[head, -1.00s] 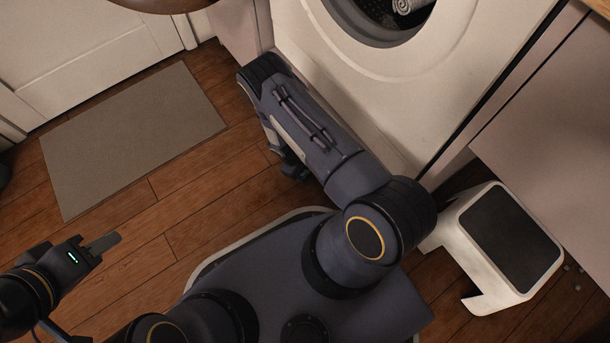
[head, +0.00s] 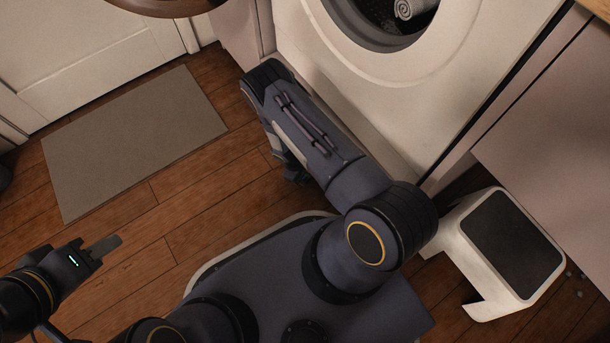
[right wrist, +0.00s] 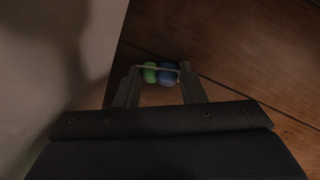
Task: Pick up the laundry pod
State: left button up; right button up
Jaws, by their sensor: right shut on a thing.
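The laundry pod (right wrist: 164,77) shows in the right wrist view as a small green and blue thing with a pale band across it. It sits between the two fingertips of my right gripper (right wrist: 160,73), which is shut on it. In that view the wooden floor lies behind the pod. In the head view my right forearm hides the pod and most of the right gripper. My left gripper (head: 104,245) is at the lower left over the floor. It shows edge-on, so I cannot tell its opening.
The white washing machine (head: 400,105), with a round opening, stands close beside my right arm. A white step stool (head: 512,245) with a dark top is at the right. A grey mat (head: 135,140) lies at the left. Wooden floor is bare around the mat.

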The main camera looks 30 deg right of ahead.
jog(key=shift+r+p, duration=0.35)
jog(key=shift+r, duration=0.25)
jog(key=a, duration=0.2)
jog(key=a+p, duration=0.1)
jog(key=a, duration=0.5)
jog(key=shift+s+f+p, duration=0.15)
jog(key=shift+s+p, duration=0.15)
jog(key=shift+p, duration=0.1)
notch_tip(320, 180, up, 14)
jog(key=p, duration=0.5)
jog(key=shift+f+p, duration=0.2)
jog(key=shift+p, duration=0.1)
